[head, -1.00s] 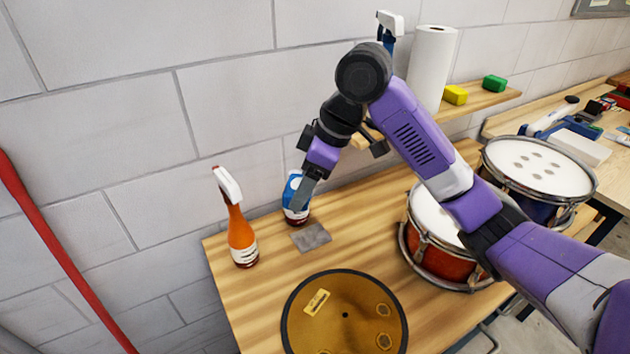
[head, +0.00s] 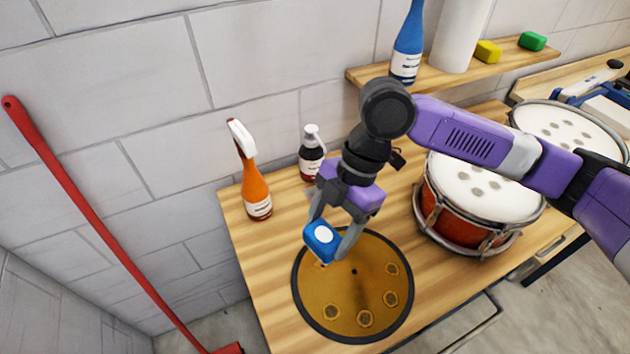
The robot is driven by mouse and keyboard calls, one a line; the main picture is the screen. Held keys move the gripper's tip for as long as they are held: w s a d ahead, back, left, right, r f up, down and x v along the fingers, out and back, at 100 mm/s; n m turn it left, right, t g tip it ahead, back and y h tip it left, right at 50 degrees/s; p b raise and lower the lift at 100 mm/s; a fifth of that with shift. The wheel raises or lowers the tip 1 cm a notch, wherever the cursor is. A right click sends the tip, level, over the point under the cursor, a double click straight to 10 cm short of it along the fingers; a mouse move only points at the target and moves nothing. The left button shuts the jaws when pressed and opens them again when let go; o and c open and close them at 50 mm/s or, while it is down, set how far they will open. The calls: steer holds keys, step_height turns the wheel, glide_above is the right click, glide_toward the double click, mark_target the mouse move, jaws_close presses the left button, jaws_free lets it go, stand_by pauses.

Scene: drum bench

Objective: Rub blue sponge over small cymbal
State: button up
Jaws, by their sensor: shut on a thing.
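A small cymbal (head: 340,298), a brass-coloured disc with a dark rim, lies on the wooden bench (head: 262,262). Several round smudges (head: 364,318) show along its right and near parts. My gripper (head: 330,248) is shut on the blue sponge (head: 316,240), a small block with a white round patch on its face. The sponge is over the cymbal's far left part; I cannot tell whether it touches the surface. The gripper and sponge hide some of the cymbal's far left edge.
An orange spray bottle (head: 256,190) and a dark pump bottle (head: 311,158) stand behind the cymbal. A red drum (head: 440,205) stands to the right. A shelf (head: 432,80) holds a blue bottle (head: 409,42), a paper roll (head: 458,35) and yellow and green sponges.

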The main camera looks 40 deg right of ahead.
steer(key=s+a+f+n+g+b, duration=0.1)
steer(key=s+a+f+n+b, duration=0.1)
steer(key=s+a+f+n, duration=0.1)
steer(key=shift+s+a+f+b, duration=0.4)
steer(key=shift+s+a+f, duration=0.5)
steer(key=shift+f, duration=0.15)
stand_by(0.3)
